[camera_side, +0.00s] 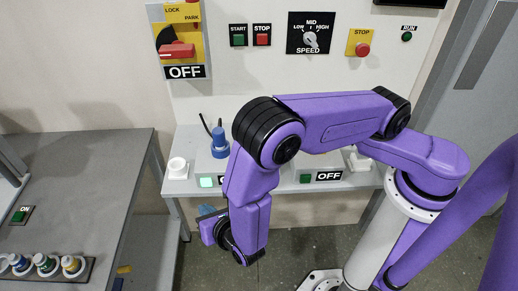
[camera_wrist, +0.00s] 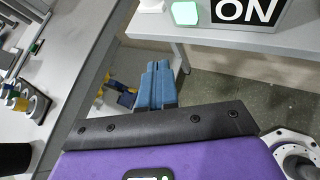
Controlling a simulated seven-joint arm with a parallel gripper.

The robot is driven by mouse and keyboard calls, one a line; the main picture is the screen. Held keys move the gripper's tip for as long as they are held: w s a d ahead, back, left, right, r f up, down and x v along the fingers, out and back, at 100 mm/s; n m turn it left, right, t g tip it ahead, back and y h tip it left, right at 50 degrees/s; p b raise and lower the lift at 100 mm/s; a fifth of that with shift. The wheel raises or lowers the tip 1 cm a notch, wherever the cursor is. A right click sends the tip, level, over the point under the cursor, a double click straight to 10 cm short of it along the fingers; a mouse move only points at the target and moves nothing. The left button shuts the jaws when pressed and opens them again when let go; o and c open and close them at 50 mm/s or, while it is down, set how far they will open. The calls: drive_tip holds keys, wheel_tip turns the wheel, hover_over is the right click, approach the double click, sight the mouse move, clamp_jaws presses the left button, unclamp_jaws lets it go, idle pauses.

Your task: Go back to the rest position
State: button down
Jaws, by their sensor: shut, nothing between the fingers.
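My gripper (camera_side: 207,210) hangs low in front of the grey bench, below its front edge, at the end of my bent purple arm. In the wrist view my gripper (camera_wrist: 157,68) shows its two blue fingers pressed together, with nothing between them. The fingers point out over the gap between the bench and the left table and touch nothing that I can see. In the side view the gripper is partly hidden by my wrist.
The grey bench (camera_side: 176,187) carries a blue plug (camera_side: 219,143), a white socket (camera_side: 178,168), a lit green button (camera_side: 207,182) and an OFF sign (camera_side: 329,176). An ON sign (camera_wrist: 248,11) shows in the wrist view. A grey table (camera_side: 75,185) stands left. The wall panel holds a red-handled switch (camera_side: 177,50).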

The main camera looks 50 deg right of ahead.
drive_tip(key=s+d+r+m+g+h, duration=0.2)
drive_tip(key=d+r+m+g, duration=0.1)
drive_tip(key=d+r+m, duration=0.3)
drive_tip(key=s+d+r+m+g+h, duration=0.15)
drive_tip(key=d+r+m, duration=0.25)
drive_tip(key=d+r, duration=0.45)
drive_tip(key=s+d+r+m+g+y, duration=0.3)
drive_tip(key=s+d+m, duration=0.1)
drive_tip(key=s, duration=0.4)
drive_tip(key=s+d+r+m+g+y, duration=0.3)
drive_tip(key=s+d, duration=0.3)
drive_tip(key=s, duration=0.2)
drive_tip(key=shift+s+d+r+m+g, duration=0.25)
drive_tip(key=shift+s+r+m+g, duration=0.1)
drive_tip(key=shift+r+m+g, duration=0.4)
